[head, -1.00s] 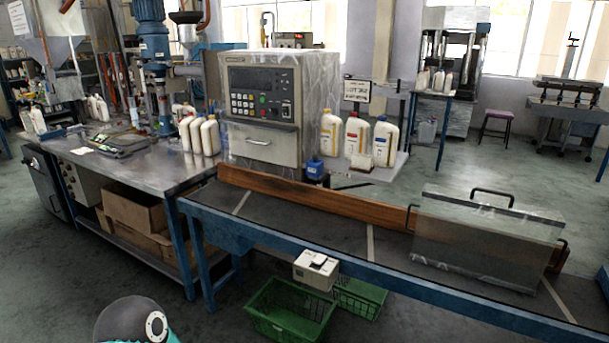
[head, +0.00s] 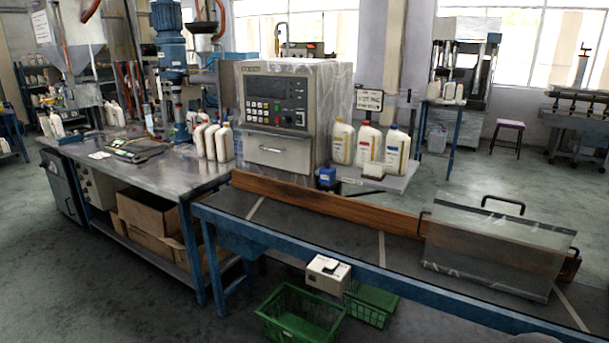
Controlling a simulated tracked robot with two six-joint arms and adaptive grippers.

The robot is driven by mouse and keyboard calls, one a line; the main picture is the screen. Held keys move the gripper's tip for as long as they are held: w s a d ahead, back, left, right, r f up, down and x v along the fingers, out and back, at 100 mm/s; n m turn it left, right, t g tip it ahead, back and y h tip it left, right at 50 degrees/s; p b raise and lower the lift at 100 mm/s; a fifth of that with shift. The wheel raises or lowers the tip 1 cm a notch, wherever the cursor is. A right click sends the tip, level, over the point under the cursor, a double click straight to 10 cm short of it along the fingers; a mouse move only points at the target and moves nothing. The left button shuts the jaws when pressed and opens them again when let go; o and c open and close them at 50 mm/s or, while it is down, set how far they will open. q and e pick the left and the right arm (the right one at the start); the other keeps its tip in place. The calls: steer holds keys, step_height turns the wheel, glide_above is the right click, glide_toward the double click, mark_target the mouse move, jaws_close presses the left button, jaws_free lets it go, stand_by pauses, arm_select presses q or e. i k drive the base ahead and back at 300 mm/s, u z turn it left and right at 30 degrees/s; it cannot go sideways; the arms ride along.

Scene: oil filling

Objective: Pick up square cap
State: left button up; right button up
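No cap can be made out for certain. A small blue object (head: 327,178) stands at the left end of the small shelf, beside the machine's lower right corner. A small dark red-brown object (head: 373,171) lies at the shelf's front, before the bottles. Either is too small to tell whether it is a square cap. Three white bottles stand on the shelf: one with a yellow cap (head: 342,143), one with a red cap (head: 367,146) and one with a blue cap (head: 396,150). Neither of my grippers is in view.
A blue-framed conveyor (head: 314,230) with a wooden rail (head: 320,203) and a clear cover (head: 497,248) crosses the front. Green crates (head: 300,318) sit below it. Open floor lies at lower left.

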mark_target(327, 174)
steer(key=u, duration=0.1)
steer(key=i, duration=1)
steer(key=z, duration=0.05)
